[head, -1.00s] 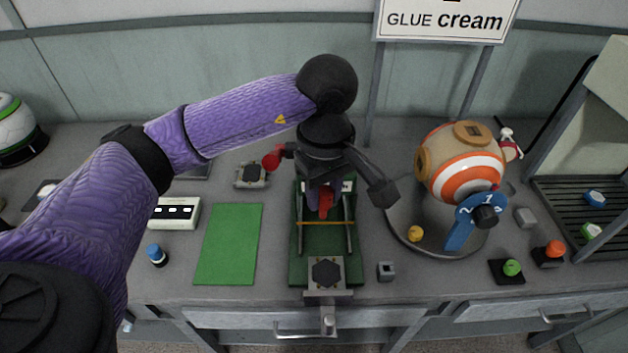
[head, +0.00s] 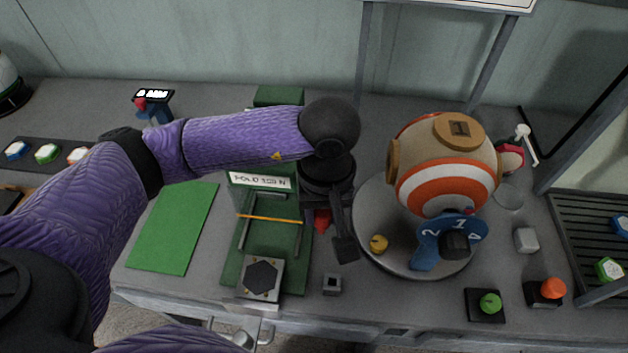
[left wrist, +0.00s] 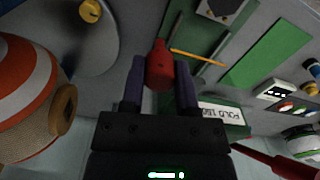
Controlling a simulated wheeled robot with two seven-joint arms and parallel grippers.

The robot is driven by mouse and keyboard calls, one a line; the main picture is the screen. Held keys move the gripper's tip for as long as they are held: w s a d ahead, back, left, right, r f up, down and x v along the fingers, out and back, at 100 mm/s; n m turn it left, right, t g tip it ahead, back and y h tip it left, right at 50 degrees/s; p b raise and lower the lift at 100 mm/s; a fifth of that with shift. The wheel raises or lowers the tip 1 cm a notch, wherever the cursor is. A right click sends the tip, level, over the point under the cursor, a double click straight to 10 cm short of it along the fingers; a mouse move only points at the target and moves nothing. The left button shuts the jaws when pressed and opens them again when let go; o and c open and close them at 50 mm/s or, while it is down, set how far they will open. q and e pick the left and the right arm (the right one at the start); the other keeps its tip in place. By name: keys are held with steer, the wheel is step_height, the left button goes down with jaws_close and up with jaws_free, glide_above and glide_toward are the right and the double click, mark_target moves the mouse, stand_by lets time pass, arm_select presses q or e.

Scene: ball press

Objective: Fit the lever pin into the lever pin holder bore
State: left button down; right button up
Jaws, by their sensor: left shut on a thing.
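My left gripper (head: 338,225) points down just right of the green press (head: 233,265). In the left wrist view its two fingers (left wrist: 160,85) are closed around a red, round-bodied piece with a narrow tip, which I take to be the lever pin (left wrist: 160,68). Only a bit of this red piece (head: 323,219) shows beside the gripper in the head view. A small grey block (head: 332,284) with a dark square hole stands right of the press's front; I cannot tell whether it is the lever pin holder. My right gripper is out of view.
A round grey turntable (head: 375,251) with a striped ball (head: 445,180) and blue numbered piece (head: 429,246) stands close right of the gripper. A green mat (head: 174,230) lies left of the press. A red rod (left wrist: 270,162) crosses the left wrist view's lower right.

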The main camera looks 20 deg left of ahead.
arm_select(q)
steer(key=s+d+f+n, duration=0.3)
steer(key=f+n, duration=0.2)
steer(key=n, duration=0.1)
steer(key=shift+d+n+p, duration=0.35)
steer(key=shift+n, duration=0.05)
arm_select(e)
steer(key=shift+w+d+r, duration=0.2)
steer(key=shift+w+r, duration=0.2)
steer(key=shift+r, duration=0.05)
arm_select(q)
steer(key=shift+w, duration=0.1)
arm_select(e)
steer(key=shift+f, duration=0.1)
arm_select(q)
step_height(320, 180, down, 6)
steer(key=b, duration=0.5)
steer(key=shift+r+b, duration=0.15)
steer(key=shift+b, duration=0.25)
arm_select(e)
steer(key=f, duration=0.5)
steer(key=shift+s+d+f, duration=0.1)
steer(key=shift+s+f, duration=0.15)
arm_select(q)
steer(key=shift+b, duration=0.4)
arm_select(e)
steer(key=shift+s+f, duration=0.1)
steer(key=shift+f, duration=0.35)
